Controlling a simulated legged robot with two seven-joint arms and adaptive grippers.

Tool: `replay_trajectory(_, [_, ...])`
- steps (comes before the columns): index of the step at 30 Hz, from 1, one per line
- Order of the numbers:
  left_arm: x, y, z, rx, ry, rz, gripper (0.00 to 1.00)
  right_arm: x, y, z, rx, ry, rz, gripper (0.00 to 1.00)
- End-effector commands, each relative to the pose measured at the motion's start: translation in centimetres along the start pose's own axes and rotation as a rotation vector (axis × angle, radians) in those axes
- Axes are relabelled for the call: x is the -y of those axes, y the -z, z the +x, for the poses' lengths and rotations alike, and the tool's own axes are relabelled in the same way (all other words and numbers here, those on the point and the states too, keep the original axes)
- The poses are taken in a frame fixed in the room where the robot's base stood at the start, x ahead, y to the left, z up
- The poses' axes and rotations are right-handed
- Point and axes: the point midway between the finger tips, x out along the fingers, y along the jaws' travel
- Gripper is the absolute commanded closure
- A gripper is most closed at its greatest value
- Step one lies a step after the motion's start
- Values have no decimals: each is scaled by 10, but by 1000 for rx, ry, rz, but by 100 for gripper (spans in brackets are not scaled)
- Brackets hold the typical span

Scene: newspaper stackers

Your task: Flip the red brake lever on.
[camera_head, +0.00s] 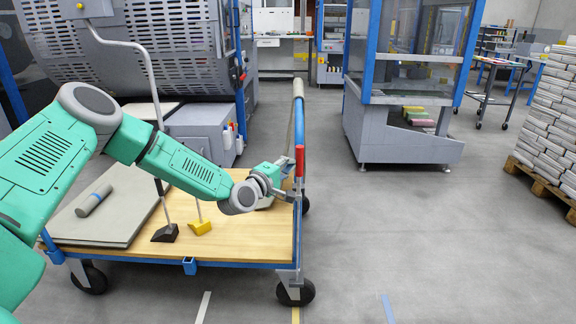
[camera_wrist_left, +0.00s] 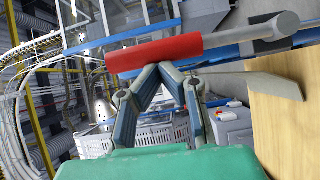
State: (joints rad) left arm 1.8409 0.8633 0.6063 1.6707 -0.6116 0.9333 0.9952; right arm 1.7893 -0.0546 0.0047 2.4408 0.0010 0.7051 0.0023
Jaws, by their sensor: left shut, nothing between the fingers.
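The red brake lever (camera_head: 299,161) stands upright on the right-hand end of a wooden-decked cart (camera_head: 240,247), against its blue handle. It also shows in the left wrist view as a red cylinder (camera_wrist_left: 155,54) on a grey rod. My left gripper (camera_head: 291,166) is just left of the lever in the head view. In the wrist view its two fingers (camera_wrist_left: 160,68) are shut together with nothing between them, and their tips are at the side of the red part. I cannot tell whether they touch it. My right gripper is not in view.
The cart carries a grey slab (camera_head: 110,222) with a roll on it, and a black-footed (camera_head: 165,234) and a yellow-footed broom (camera_head: 199,228). A blue-framed machine (camera_head: 405,130) stands behind, and a pallet of newspaper stacks (camera_head: 548,115) at far right. The floor right of the cart is clear.

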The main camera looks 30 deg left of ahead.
Motion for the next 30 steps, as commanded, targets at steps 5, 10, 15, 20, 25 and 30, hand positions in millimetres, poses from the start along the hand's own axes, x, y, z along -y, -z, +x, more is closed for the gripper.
replay_trajectory(5, [-6,-9,5,4,33,50,100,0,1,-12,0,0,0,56])
replay_trajectory(10, [-11,-22,13,8,91,142,100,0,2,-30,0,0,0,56])
replay_trajectory(15, [-12,-40,24,10,175,271,100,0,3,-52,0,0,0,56])
replay_trajectory(20, [-8,-55,34,9,261,398,100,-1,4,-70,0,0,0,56])
replay_trajectory(25, [0,-69,44,8,350,532,100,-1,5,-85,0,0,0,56])
replay_trajectory(30, [11,-81,51,7,439,666,100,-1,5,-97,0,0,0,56])
